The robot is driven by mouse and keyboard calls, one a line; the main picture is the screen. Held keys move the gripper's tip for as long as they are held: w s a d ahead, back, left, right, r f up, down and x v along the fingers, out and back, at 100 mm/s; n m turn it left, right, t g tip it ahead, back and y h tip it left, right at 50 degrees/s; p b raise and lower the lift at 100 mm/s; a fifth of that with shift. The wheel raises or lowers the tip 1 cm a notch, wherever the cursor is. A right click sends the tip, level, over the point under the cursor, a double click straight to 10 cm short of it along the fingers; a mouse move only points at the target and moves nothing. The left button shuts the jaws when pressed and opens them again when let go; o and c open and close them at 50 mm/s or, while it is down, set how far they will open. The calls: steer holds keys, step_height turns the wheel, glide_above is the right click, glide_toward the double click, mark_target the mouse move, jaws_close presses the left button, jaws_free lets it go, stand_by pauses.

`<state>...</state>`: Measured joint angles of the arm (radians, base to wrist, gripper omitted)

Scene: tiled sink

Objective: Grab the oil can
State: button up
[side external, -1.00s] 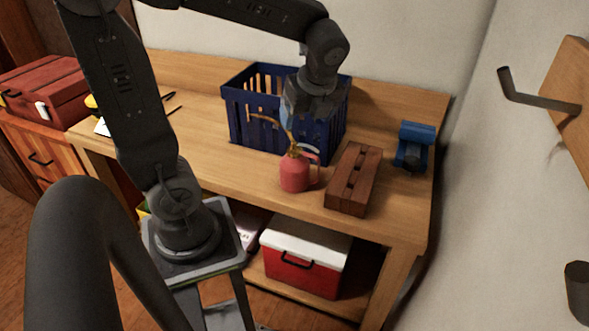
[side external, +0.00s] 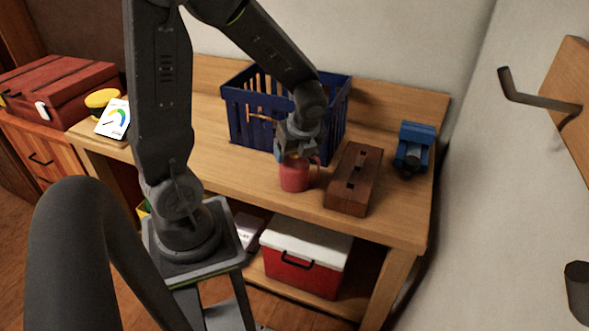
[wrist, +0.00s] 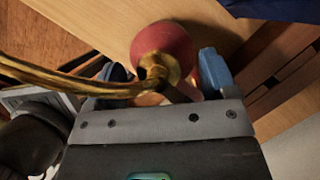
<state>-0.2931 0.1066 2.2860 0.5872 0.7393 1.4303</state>
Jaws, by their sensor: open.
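The red oil can (side external: 293,179) stands upright on the wooden workbench, near its front edge. Its red body (wrist: 165,42) and brass neck and spout show in the wrist view, with the spout running off to the left. My gripper (side external: 291,158) is lowered over the top of the can and hides its neck in the side view. In the wrist view my gripper (wrist: 160,78) is open, with one blue fingertip on each side of the can's neck. I cannot tell whether either finger touches it.
A blue crate (side external: 239,120) stands just behind the can. A brown slotted wooden block (side external: 352,190) lies close on the right, and a blue vise (side external: 415,145) is farther right. The bench (side external: 215,150) is clear to the left of the can.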

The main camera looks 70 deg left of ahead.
steer(key=shift+f, duration=0.1)
jaws_close()
stand_by(0.7)
